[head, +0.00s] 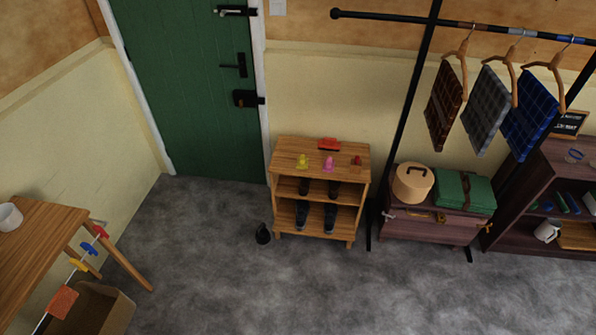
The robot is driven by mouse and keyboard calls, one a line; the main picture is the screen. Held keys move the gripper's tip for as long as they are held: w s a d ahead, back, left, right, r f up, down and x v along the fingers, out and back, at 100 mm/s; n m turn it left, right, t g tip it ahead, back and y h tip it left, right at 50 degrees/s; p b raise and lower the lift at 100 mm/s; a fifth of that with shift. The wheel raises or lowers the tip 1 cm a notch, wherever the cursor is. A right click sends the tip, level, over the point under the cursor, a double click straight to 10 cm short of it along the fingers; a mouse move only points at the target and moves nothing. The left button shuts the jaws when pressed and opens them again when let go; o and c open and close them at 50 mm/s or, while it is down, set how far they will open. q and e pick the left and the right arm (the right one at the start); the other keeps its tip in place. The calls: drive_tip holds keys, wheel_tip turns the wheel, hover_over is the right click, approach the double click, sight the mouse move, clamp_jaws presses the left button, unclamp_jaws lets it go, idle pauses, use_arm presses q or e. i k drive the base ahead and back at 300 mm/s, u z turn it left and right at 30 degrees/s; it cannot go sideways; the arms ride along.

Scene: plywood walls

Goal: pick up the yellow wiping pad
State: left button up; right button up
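I see two small yellow things and cannot tell for sure which is the wiping pad. One yellow item (78,264) is on a thin pale bar or line at the lower left, in a row with red, blue and orange pieces, beside the wooden table (40,232). The other is a small yellow object (303,161) on top of the low wooden shoe shelf (284,149), left of a pink one (328,164). Both are too small to make out in detail. Neither of my grippers shows in the head view.
A cardboard box (118,312) stands under the row at the lower left. A small dark object (262,233) is on the floor left of the shelf. A clothes rack (405,110) and dark bench (425,230) stand right. The grey floor (230,285) is clear in front.

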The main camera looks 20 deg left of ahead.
sight(303, 163)
drive_tip(key=z, duration=0.55)
drive_tip(key=i, duration=0.65)
drive_tip(key=z, duration=0.35)
